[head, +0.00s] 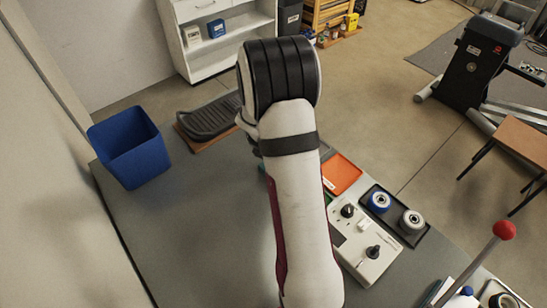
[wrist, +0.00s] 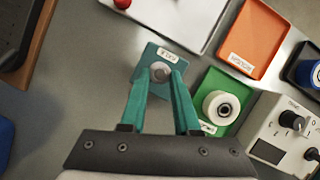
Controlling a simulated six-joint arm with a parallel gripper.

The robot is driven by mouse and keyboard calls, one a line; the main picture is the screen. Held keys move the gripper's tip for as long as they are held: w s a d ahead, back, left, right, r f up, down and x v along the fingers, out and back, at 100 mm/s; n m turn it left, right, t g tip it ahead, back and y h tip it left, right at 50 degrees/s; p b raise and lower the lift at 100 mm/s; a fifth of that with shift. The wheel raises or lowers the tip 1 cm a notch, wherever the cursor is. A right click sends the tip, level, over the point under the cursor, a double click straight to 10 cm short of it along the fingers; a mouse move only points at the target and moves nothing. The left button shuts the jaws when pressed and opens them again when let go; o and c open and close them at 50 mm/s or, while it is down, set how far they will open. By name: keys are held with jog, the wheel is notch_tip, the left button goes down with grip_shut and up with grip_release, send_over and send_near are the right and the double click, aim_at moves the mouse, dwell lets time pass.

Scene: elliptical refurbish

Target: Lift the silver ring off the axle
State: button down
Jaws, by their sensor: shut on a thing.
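In the wrist view, a teal block (wrist: 151,52) with a small white label lies on the grey bench. A small silver-grey round piece, the silver ring (wrist: 160,71), sits on it between my fingertips. My gripper (wrist: 161,78) has two green fingers pointing down at the block, one on each side of the ring, and is shut on it. The axle cannot be told apart from the ring. Whether the ring is raised off the block cannot be told from this angle. In the head view my arm hides the gripper, the ring and most of the block.
A green tray (wrist: 228,84) with a white roller (wrist: 221,107) lies close right of the block. An orange tray (wrist: 262,40) and a white control box (wrist: 285,128) lie farther right. A blue bin (head: 130,150) stands at the bench's left; bare bench lies in front of it.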

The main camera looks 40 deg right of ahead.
jog(key=shift+r, duration=2.1)
